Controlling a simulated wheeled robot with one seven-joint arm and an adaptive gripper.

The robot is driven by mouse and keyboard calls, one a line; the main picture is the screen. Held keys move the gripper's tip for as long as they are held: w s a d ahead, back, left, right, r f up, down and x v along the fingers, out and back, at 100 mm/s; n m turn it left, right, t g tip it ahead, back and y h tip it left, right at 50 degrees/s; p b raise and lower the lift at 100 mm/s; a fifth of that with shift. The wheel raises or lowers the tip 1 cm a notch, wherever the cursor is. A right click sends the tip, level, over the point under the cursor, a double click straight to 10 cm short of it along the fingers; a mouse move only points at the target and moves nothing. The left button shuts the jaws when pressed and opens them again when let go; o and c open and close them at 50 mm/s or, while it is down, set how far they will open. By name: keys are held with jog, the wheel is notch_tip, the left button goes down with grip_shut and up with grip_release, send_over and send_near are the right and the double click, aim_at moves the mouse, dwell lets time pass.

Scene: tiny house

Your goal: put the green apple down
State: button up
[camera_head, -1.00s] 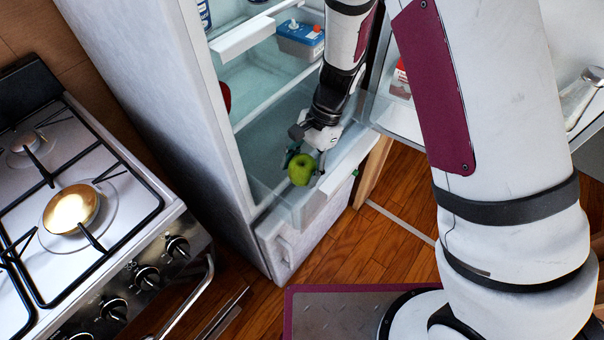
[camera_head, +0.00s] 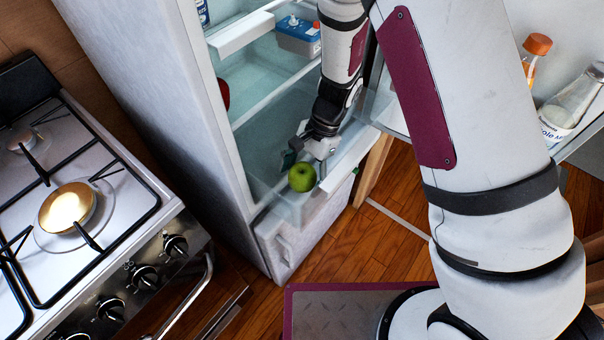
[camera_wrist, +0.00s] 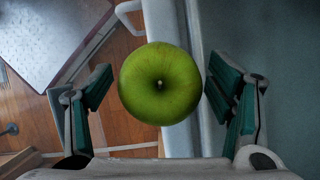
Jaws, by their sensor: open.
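The green apple (camera_head: 302,178) is at the front edge of the open fridge's lower compartment (camera_head: 262,165). In the wrist view the apple (camera_wrist: 160,84) sits between the two green-padded fingers, with a visible gap on the left and a very narrow one on the right. My gripper (camera_wrist: 160,95) is open around it. In the head view my gripper (camera_head: 306,160) is just behind the apple, inside the fridge opening. What the apple's underside rests on is hidden.
A blue and white tub (camera_head: 298,36) stands on the shelf above. A red item (camera_head: 224,95) shows at the fridge's left wall. Bottles (camera_head: 572,105) stand in the open door at right. A stove (camera_head: 70,215) is at left, and wooden floor (camera_head: 345,245) lies below.

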jog(key=shift+r, duration=0.1)
jog(key=d+r+n+p, duration=0.1)
jog(key=d+r, duration=0.2)
jog(key=r, duration=0.7)
jog(key=d+r+n+p, duration=0.1)
jog(key=d+r, duration=0.2)
jog(key=r, duration=0.8)
jog(key=s+d+r+n+t+h, duration=0.1)
jog(key=s+d+r+n+t, duration=0.1)
jog(key=s+d+r, duration=0.4)
jog(key=s+d+r+n+t+h, duration=0.2)
jog(key=s+d+r+n, duration=0.3)
jog(key=s, duration=1)
jog(key=shift+s+d+r+t+h, duration=0.35)
jog(key=shift+d+t, duration=0.45)
jog(key=shift+d, duration=0.35)
